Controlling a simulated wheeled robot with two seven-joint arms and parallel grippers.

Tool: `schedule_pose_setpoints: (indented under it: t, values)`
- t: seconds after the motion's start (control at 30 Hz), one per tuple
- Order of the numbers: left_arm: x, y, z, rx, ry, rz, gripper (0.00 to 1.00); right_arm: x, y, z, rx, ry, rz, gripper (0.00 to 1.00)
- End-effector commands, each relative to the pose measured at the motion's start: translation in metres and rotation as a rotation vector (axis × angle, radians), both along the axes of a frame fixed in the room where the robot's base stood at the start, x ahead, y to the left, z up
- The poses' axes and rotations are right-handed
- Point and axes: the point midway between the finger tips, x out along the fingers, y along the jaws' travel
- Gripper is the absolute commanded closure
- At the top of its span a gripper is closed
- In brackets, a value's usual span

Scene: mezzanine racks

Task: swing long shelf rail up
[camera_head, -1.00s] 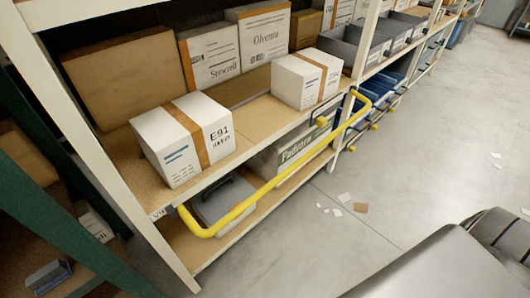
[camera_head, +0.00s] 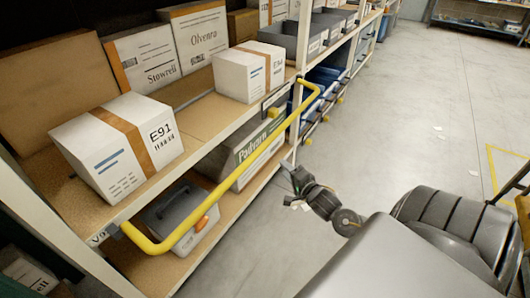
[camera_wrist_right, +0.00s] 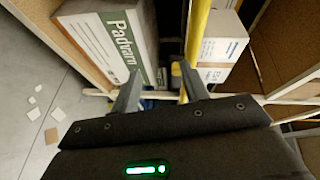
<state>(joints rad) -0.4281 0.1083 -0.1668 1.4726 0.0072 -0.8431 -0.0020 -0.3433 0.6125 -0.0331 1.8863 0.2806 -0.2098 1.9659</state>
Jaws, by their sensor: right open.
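The long shelf rail (camera_head: 238,183) is a yellow bar with bent ends along the front of the near rack. It hangs out in front of the shelf edge, below the board with the white boxes. My right gripper (camera_head: 290,182) is in front of the rack, to the right of the rail's far half. In the right wrist view its two fingers (camera_wrist_right: 158,82) are apart with nothing held between them. The rail (camera_wrist_right: 198,45) passes behind the right finger there; I cannot tell how far beyond it lies. My left gripper is not in view.
A white box marked E91 (camera_head: 116,147) and another white box (camera_head: 248,72) stand on the shelf above the rail. The aisle floor (camera_head: 410,115) is mostly clear, with scraps.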

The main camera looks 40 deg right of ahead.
Motion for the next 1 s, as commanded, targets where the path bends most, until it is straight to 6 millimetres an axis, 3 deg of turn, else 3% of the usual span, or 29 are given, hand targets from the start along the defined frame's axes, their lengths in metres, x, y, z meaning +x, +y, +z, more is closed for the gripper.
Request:
schedule_pose_setpoints:
  t: [0.1, 0.23, 0.47, 0.8, 1.0]
  values:
    - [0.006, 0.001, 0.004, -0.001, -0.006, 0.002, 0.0, 0.004, 0.008, 0.034, 0.106, -0.091, 0.022, 0.55]
    - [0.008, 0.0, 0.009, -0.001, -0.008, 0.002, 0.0, 0.005, 0.012, 0.049, 0.152, -0.124, 0.032, 0.55]
    - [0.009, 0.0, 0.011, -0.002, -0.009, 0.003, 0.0, 0.017, 0.01, 0.05, 0.154, -0.128, 0.031, 0.55]
    - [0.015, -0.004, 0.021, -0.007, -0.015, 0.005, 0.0, 0.078, 0.004, 0.048, 0.152, -0.127, 0.03, 0.55]
    - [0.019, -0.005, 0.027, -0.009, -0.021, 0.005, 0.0, 0.103, 0.002, 0.047, 0.154, -0.125, 0.031, 0.55]
